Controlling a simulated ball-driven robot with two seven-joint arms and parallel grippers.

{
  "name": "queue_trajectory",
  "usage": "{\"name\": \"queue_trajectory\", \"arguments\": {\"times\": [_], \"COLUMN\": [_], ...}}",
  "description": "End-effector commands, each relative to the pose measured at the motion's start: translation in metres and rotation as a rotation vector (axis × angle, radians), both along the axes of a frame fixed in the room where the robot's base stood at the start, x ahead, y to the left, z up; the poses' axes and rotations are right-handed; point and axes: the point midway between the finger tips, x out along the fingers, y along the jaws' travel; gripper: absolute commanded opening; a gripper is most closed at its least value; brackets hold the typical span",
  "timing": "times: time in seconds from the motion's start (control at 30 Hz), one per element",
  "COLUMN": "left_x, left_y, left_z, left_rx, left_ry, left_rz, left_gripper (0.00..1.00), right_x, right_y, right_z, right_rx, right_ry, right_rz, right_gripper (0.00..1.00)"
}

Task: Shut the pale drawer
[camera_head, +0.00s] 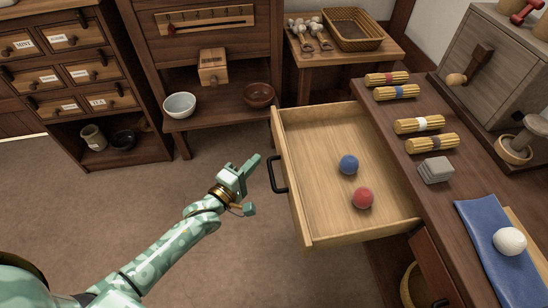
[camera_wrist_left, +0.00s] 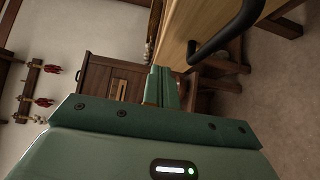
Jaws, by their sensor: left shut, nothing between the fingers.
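The pale drawer (camera_head: 284,170) stands pulled out from the dark wooden bench (camera_head: 405,150) in the head view. A blue ball (camera_head: 349,164) and a red ball (camera_head: 363,198) lie inside it. Its black handle (camera_head: 277,163) is on the front panel, facing left. My left gripper (camera_head: 252,163) is shut and empty, just left of the handle and apart from it in the head view. In the left wrist view, the fingers (camera_wrist_left: 161,87) are together, with the pale front panel (camera_wrist_left: 190,28) and black handle (camera_wrist_left: 232,38) beyond. My right gripper is not in view.
Corn-like bundles (camera_head: 419,125), a grey block (camera_head: 435,170) and a blue cloth (camera_head: 490,245) with a white ball (camera_head: 509,241) lie on the bench top. Bowls (camera_head: 180,105) stand on a shelf behind. Open floor (camera_head: 90,205) lies left of the drawer.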

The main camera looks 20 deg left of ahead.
Motion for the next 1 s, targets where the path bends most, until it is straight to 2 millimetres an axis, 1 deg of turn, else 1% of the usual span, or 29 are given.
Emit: {"name": "queue_trajectory", "arguments": {"times": [0.03, 0.1, 0.2, 0.3, 0.4, 0.5, 0.7, 1.0], "left_x": [0.011, 0.025, 0.033, 0.037, 0.04, 0.042, 0.042, 0.042], "left_y": [-0.002, -0.007, -0.024, -0.03, -0.034, -0.036, -0.037, -0.037], "left_z": [-0.006, -0.006, -0.006, -0.003, -0.002, -0.001, 0.0, 0.0], "left_rx": [-0.002, -0.002, -0.002, -0.002, 0.001, 0.001, 0.001, 0.001], "left_ry": [0.002, 0.004, 0.004, 0.004, 0.003, 0.002, 0.001, 0.001], "left_rz": [0.0, 0.0, 0.0, 0.0, 0.0, 0.0, 0.0, -0.001], "left_gripper": [0.0, 0.0, 0.0, 0.0, 0.0, 0.0, 0.0, 0.0], "right_x": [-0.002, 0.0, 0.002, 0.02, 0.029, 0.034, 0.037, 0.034], "right_y": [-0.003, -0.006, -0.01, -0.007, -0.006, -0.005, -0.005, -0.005], "right_z": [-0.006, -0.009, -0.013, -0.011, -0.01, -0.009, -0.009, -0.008], "right_rx": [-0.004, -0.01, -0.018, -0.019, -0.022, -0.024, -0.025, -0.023], "right_ry": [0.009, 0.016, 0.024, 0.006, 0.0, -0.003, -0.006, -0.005], "right_rz": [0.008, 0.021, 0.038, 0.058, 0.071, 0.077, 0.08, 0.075], "right_gripper": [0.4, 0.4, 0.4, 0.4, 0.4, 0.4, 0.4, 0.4]}}
